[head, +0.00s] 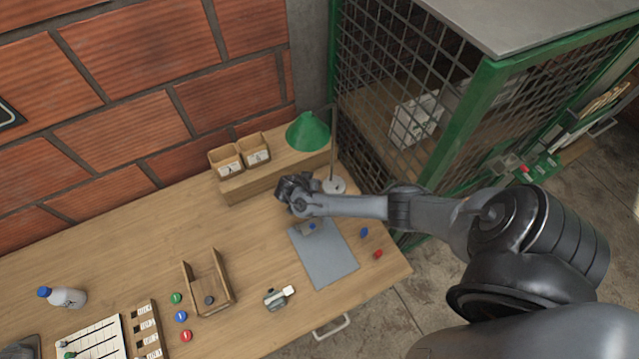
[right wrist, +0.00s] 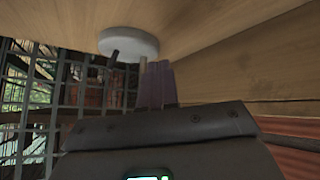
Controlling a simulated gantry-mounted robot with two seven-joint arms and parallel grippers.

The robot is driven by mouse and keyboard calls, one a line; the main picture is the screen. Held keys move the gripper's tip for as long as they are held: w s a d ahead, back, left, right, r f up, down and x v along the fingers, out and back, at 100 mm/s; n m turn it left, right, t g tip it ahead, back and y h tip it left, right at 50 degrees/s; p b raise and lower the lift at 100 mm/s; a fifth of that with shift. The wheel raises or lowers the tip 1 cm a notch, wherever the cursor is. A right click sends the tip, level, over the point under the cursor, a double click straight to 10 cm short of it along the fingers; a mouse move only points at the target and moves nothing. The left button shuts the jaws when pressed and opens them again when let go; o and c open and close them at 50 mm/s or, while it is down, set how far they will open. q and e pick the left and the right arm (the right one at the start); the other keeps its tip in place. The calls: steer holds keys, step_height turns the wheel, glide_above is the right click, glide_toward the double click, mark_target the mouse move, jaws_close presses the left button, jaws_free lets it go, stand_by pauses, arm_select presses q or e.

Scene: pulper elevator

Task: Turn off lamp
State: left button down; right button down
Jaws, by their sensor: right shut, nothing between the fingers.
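The lamp has a green cone shade (head: 308,132), a thin upright pole (head: 333,145) and a round white base (head: 335,186) on the wooden table. My right gripper (head: 290,186) is over the table, just left of the lamp base and below the shade in the head view. In the right wrist view its fingers (right wrist: 159,84) are together and empty. They point toward the white lamp base (right wrist: 128,43), close beside the pole. A short dark stub (right wrist: 115,57) shows at the base; I cannot tell whether it is the switch. Contact with the lamp is unclear. My left gripper does not show.
A wooden shelf (head: 275,174) with two small boxes stands behind the gripper. A green mesh cage (head: 405,85) stands right of the lamp. A grey clipboard (head: 324,258) lies in front. A wooden tray (head: 207,284), buttons and a bottle (head: 63,297) are further left.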

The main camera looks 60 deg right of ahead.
steer(key=s+p+v, duration=0.1)
steer(key=v, duration=0.7)
steer(key=shift+s+a, duration=0.25)
steer(key=shift+a, duration=0.3)
steer(key=s+a+r+n+t+y, duration=0.15)
steer(key=s+a+n+y, duration=0.35)
steer(key=a, duration=0.6)
steer(key=s+a+r+n+t+y, duration=0.1)
steer(key=s+a+r+n+y, duration=0.1)
steer(key=s+a+n, duration=0.7)
step_height(320, 180, up, 23)
steer(key=s+n+t+y+p, duration=0.1)
steer(key=n+p, duration=0.3)
steer(key=p, duration=0.9)
steer(key=shift+s+a+t+y, duration=0.3)
steer(key=shift+s+a+t, duration=0.15)
steer(key=shift+s, duration=0.3)
steer(key=shift+r, duration=0.1)
